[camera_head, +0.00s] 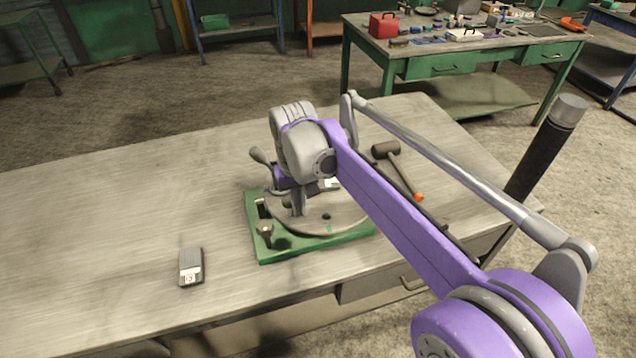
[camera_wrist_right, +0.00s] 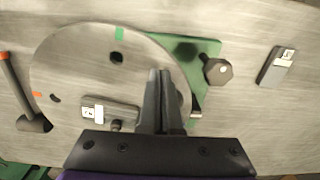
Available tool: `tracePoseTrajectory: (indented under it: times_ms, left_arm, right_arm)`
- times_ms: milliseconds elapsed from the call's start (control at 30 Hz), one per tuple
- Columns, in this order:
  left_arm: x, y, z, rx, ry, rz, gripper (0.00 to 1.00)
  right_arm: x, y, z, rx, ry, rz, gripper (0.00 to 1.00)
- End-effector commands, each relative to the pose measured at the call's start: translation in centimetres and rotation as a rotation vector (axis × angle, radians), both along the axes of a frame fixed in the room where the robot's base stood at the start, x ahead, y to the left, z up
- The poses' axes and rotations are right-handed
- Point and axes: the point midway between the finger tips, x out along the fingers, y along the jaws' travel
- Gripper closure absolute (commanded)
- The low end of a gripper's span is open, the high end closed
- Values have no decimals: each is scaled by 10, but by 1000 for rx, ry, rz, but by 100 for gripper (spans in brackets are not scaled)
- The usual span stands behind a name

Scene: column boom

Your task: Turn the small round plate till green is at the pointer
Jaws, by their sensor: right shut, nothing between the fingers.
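The small round plate (camera_head: 345,215) is grey and lies on a green base (camera_head: 310,248) on the workbench. In the right wrist view the plate (camera_wrist_right: 75,65) shows a green mark (camera_wrist_right: 119,33) at its upper rim, an orange mark (camera_wrist_right: 37,94) at its left rim and a dark hole. The green mark also shows near the plate's front in the head view (camera_head: 328,229). My right gripper (camera_head: 297,211) is shut and empty, pointing down over the plate; its fingertips (camera_wrist_right: 159,72) lie over the plate's right part. I cannot tell whether they touch it. I cannot clearly make out the pointer.
A dark knob (camera_wrist_right: 217,70) stands on the base beside the plate. A labelled block (camera_wrist_right: 108,110) appears over the plate's lower part. A mallet (camera_head: 400,170) lies behind, right of the plate. A grey labelled box (camera_head: 190,267) lies left. The bench's left side is clear.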

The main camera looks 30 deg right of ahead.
Motion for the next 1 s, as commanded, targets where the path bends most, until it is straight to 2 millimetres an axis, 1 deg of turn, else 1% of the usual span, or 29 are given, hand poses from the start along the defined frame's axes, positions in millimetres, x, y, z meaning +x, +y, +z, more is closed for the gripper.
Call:
tracePoseTrajectory:
  times_ms: [233, 733, 1000]
  left_arm:
    - [1, 0, 3, 0, -1, 0, 14]
    - [1, 0, 4, 0, -2, 0, 14]
    - [2, 0, 7, 0, -3, 0, 14]
  right_arm:
    - [10, 7, 0, 0, 0, 1, 100]
    - [14, 9, 0, 0, 0, 0, 100]
    - [25, 14, 1, 0, 0, 1, 100]
